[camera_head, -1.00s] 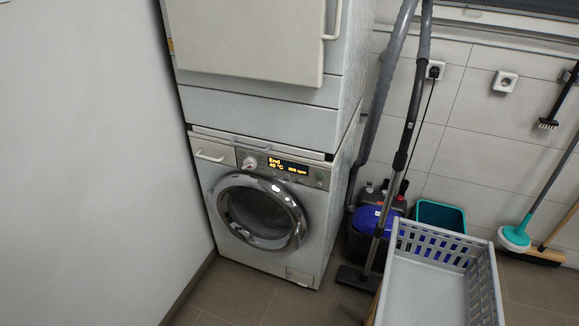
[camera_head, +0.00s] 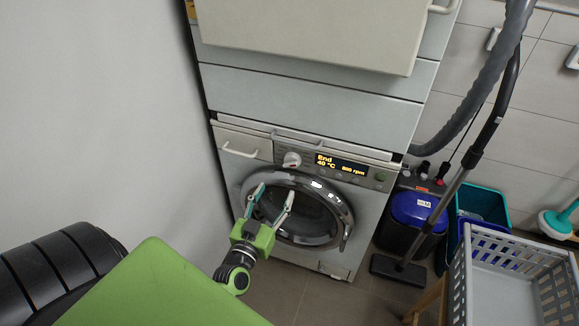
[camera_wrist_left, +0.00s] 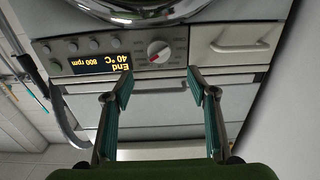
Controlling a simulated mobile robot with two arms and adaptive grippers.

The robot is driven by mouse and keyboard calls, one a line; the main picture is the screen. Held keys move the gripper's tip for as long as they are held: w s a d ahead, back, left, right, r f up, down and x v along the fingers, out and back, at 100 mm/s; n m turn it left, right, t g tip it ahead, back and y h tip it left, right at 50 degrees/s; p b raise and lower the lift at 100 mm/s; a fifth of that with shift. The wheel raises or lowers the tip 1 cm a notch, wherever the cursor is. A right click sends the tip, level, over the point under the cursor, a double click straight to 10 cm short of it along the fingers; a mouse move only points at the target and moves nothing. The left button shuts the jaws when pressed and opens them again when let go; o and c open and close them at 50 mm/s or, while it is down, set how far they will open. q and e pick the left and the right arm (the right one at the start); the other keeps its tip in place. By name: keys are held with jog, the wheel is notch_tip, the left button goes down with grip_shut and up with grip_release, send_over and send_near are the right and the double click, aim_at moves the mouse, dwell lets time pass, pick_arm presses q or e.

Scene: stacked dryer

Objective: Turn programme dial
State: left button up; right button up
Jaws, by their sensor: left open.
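The programme dial (camera_head: 292,160) is a round white knob with a red mark, on the washing machine's front panel, left of the lit display (camera_head: 341,164). The display reads End, 40 °C, 800 rpm. My left gripper (camera_head: 272,191) is open and empty, in front of the round door and below the dial in the head view. The left wrist view is upside down. There the dial (camera_wrist_left: 158,51) shows beyond the open fingers (camera_wrist_left: 163,80), between their lines and apart from them. My right gripper is not in view.
The drawer handle (camera_head: 240,150) is left of the dial. The dryer (camera_head: 310,95) stands above the washer. A pale wall (camera_head: 100,110) is close on the left. A vacuum cleaner (camera_head: 411,211) and a grey basket (camera_head: 461,285) stand on the right.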

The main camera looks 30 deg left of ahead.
aim_at(289, 166)
pick_arm(q)
jog(key=x, duration=1.2)
jog(key=shift+w, duration=0.1)
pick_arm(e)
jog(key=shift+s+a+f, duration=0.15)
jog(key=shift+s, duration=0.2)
pick_arm(q)
jog(key=shift+d, duration=0.1)
jog(key=c, duration=1.1)
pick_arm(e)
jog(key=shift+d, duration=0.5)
